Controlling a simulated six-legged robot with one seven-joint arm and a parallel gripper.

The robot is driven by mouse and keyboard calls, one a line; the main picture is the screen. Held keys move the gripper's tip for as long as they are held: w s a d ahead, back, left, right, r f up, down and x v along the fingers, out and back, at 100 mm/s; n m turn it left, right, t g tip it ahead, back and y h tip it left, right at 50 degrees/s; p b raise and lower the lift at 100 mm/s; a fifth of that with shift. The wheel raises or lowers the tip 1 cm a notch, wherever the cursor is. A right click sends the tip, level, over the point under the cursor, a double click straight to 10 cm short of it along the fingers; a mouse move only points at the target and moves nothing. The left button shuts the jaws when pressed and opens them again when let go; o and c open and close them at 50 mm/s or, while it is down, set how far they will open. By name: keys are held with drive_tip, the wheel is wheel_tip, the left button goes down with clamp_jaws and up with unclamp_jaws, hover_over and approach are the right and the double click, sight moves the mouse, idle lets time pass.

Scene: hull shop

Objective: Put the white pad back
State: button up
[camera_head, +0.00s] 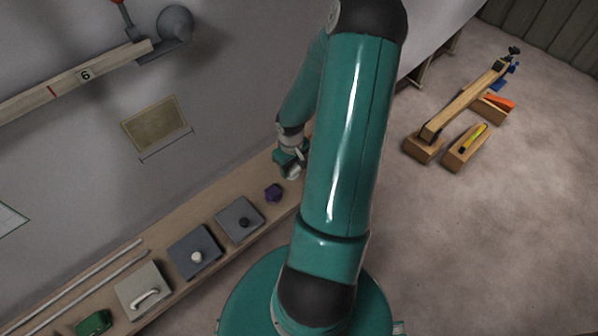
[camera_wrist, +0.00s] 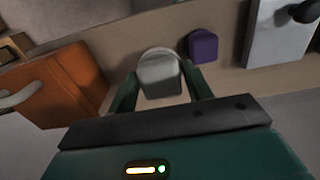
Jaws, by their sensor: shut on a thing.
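The white pad (camera_wrist: 160,76) is a small pale block with a rounded top edge, between the two fingers of my gripper in the wrist view. My gripper (camera_wrist: 162,88) is shut on it. In the head view my gripper (camera_head: 291,168) is at the shelf by the wall, and a pale bit of the pad (camera_head: 293,173) shows under it. A purple pad (camera_wrist: 203,46) sits just right of the white pad; it also shows in the head view (camera_head: 273,193). I cannot tell whether the white pad touches the shelf.
The shelf (camera_head: 180,230) also carries a grey plate with a dark knob (camera_head: 240,219), a blue-grey plate with a white knob (camera_head: 194,251), and a pale plate with a handle (camera_head: 144,290). An orange block with a handle (camera_wrist: 58,84) stands left of my gripper.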

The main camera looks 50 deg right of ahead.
drive_tip(key=d+f, duration=0.2)
drive_tip(key=f, duration=0.1)
drive_tip(key=d+f, duration=0.2)
drive_tip(key=shift+w+f, duration=0.1)
drive_tip(key=shift+w, duration=0.1)
wheel_tip(320, 180, down, 4)
drive_tip(key=shift+d+r, duration=0.15)
drive_tip(key=shift+r, duration=0.1)
drive_tip(key=o, duration=0.9)
wheel_tip(320, 180, up, 12)
drive_tip(key=shift+r, duration=0.1)
